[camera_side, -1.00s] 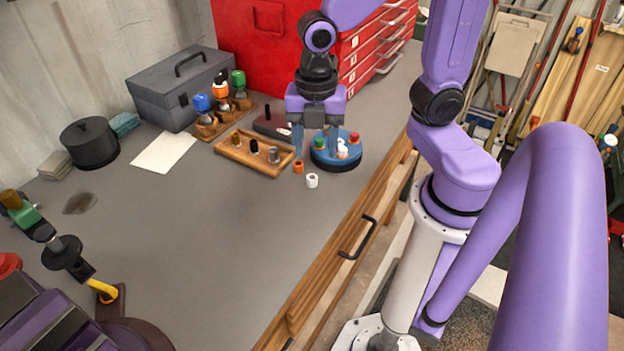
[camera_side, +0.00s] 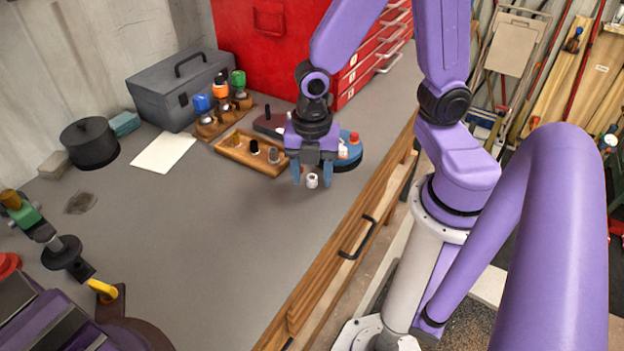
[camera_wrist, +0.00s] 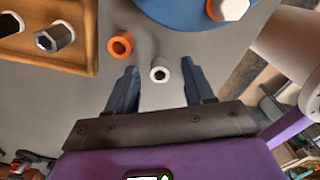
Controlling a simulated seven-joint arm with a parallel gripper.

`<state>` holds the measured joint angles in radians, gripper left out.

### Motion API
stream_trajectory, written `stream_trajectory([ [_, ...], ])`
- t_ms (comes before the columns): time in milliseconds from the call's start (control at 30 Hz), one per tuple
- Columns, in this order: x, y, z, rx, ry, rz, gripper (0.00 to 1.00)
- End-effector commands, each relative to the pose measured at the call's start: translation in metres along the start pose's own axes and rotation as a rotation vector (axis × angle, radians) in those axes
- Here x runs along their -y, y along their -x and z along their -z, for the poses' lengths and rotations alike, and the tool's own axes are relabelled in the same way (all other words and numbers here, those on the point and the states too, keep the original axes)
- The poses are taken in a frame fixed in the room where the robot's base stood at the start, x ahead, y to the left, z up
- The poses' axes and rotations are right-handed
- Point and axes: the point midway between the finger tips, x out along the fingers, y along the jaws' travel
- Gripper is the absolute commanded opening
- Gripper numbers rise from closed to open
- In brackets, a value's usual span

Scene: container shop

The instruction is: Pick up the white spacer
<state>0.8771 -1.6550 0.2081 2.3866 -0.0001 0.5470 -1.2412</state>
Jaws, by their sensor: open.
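The white spacer (camera_side: 312,181) is a small white ring on the grey bench. In the wrist view the white spacer (camera_wrist: 160,72) lies between my two fingers, near their tips, with a gap on each side. My gripper (camera_side: 312,178) points down and is open, with one finger to each side of the spacer in the side view. In the wrist view my gripper (camera_wrist: 160,75) shows both blue fingers apart and nothing held between them. How high the fingertips are above the bench is hard to tell.
An orange ring (camera_wrist: 120,45) lies close by, just outside the left finger. A blue round holder (camera_side: 349,154) stands behind my gripper. A wooden tray (camera_side: 235,155) with several pegs is to the left.

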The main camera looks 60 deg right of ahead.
Motion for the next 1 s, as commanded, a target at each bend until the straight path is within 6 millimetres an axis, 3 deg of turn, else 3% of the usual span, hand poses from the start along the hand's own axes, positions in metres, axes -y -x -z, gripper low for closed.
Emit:
stream_trajectory([
  [133,0.0,0.0,0.0,0.0,0.0,0.0,0.53],
  [167,0.0,0.0,0.0,0.0,0.0,0.0,0.46],
  [300,0.0,0.0,0.0,0.0,0.0,0.0,0.0],
  [767,-0.001,0.004,0.0,-0.001,0.0,-0.002,0.0],
  [1000,-0.001,0.023,0.0,-0.002,0.001,-0.006,0.0],
])
